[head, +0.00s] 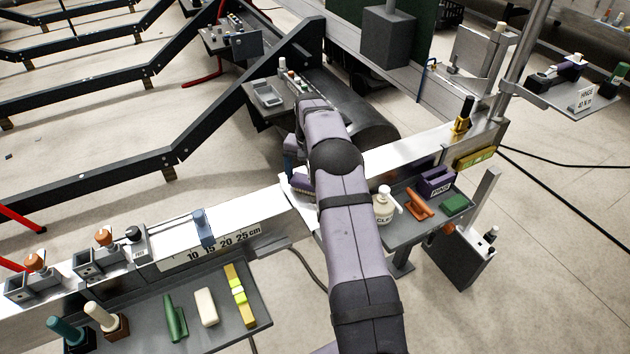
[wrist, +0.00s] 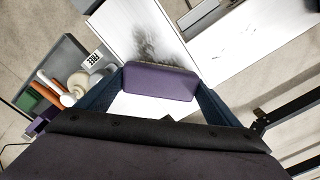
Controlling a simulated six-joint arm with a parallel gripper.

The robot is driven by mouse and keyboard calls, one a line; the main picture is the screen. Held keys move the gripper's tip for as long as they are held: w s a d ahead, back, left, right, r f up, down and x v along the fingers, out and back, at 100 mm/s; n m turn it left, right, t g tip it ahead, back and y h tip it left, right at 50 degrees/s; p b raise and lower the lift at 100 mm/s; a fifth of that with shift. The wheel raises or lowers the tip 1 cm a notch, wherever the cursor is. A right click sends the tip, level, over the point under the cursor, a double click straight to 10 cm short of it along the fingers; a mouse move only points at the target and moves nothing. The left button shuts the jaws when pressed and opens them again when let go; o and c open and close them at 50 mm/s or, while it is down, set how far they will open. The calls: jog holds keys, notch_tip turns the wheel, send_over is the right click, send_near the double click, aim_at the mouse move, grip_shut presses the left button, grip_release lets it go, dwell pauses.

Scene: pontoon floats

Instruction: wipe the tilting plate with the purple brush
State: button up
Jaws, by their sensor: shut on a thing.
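The purple brush (wrist: 160,83) is held crosswise between the two blue fingers of my gripper (wrist: 163,90) in the wrist view. The white tilting plate (wrist: 118,30) lies beyond and under it, with a dark grey smudge (wrist: 158,44) just past the brush's far edge. I cannot tell whether the brush touches the plate. In the head view, my arm hides most of the plate, and a white edge of the plate (head: 298,192) shows left of the arm. A bit of the purple brush (head: 302,182) shows there too. The plate's tilt is hard to judge.
A FREE label (wrist: 93,58) sits beside the plate. The right tray (head: 400,236) holds a white bottle (head: 384,206), an orange tool (head: 419,204), a purple box (head: 437,181) and a green block (head: 455,204). The metal beam (head: 250,215) carries a ruler and several fittings.

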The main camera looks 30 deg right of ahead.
aim_at(295, 197)
jog(key=shift+s+a+r, duration=0.1)
jog(key=shift+s+a, duration=0.15)
jog(key=shift+a, duration=0.35)
jog(key=shift+w, duration=0.1)
jog(key=shift+s+a+f+b, duration=0.15)
jog(key=shift+a+f, duration=0.1)
jog(key=shift+a, duration=0.75)
jog(key=shift+s+a+f+b, duration=0.1)
jog(key=shift+a+f+b, duration=0.1)
jog(key=shift+a, duration=0.8)
jog(key=shift+w, duration=0.15)
jog(key=shift+w+r+p, duration=0.2)
jog(key=shift+w+p, duration=0.15)
jog(key=shift+p, duration=0.25)
jog(key=shift+w+f, duration=0.1)
jog(key=shift+w, duration=0.25)
jog(key=shift+d, duration=2)
